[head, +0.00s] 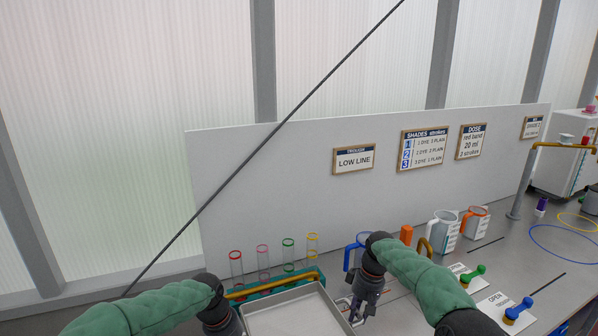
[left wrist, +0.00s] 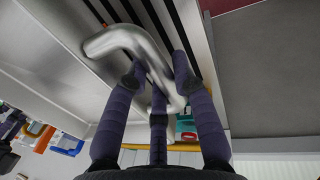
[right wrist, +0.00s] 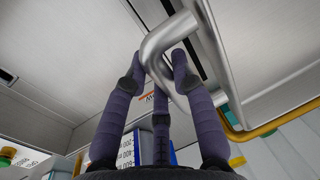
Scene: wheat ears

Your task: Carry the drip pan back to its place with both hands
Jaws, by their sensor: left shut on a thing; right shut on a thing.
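The drip pan (head: 287,316) is a light grey shallow tray at the bottom of the head view, with its near part cut off by the frame. My right gripper (head: 359,312) is at the pan's right side. In the right wrist view its fingers (right wrist: 158,74) are shut on a bent silver handle (right wrist: 203,45). In the left wrist view my left gripper (left wrist: 155,82) is shut on a similar silver handle (left wrist: 110,40). In the head view my left wrist is at the pan's left side and its fingers are hidden.
A teal rack (head: 249,290) with several coloured-rim tubes and a yellow bar stands just behind the pan. A blue-handled jug (head: 358,250), orange thing (head: 406,235) and further jugs (head: 440,231) stand to the right. A white panel (head: 280,190) with signs closes the back.

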